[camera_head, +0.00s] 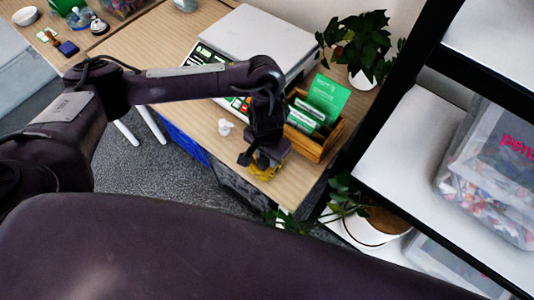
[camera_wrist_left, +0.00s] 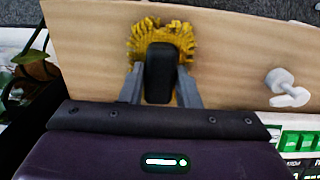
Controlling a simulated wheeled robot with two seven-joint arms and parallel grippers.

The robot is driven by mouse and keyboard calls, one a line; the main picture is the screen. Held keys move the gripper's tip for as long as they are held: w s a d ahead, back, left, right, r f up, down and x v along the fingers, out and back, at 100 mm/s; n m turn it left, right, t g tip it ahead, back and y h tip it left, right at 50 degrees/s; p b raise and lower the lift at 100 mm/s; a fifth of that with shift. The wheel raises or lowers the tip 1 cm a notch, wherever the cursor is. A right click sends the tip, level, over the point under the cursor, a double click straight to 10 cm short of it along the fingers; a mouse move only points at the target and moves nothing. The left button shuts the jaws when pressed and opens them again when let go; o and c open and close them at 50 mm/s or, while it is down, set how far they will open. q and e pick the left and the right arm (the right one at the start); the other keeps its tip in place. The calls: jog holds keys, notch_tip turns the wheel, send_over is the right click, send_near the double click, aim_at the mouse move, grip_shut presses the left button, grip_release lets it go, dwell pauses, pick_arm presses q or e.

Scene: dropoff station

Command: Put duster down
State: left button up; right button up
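The duster has yellow bristles (camera_head: 265,171) and shows at the front edge of the wooden table (camera_head: 190,110). In the left wrist view its yellow head (camera_wrist_left: 140,42) and dark handle (camera_wrist_left: 161,72) lie over the tabletop. My left gripper (camera_head: 262,158) is over the duster, pointing down. In the left wrist view its grey fingers (camera_wrist_left: 160,85) are on both sides of the dark handle, with the tips close against it. Whether the bristles touch the table is hard to tell. My right gripper is not in view.
A small white object (camera_head: 225,127) stands left of the gripper. A wooden organizer (camera_head: 316,147) with green cards is close on the right, and a scale (camera_head: 258,42) stands behind. A shelf (camera_head: 425,140) and potted plants (camera_head: 361,47) are at the right.

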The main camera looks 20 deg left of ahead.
pick_arm(q)
jog(key=o, duration=0.4)
jog(key=shift+r, duration=0.1)
notch_tip(320, 180, up, 12)
jog(key=p, duration=0.4)
jog(key=shift+r, duration=0.1)
dwell(0.4)
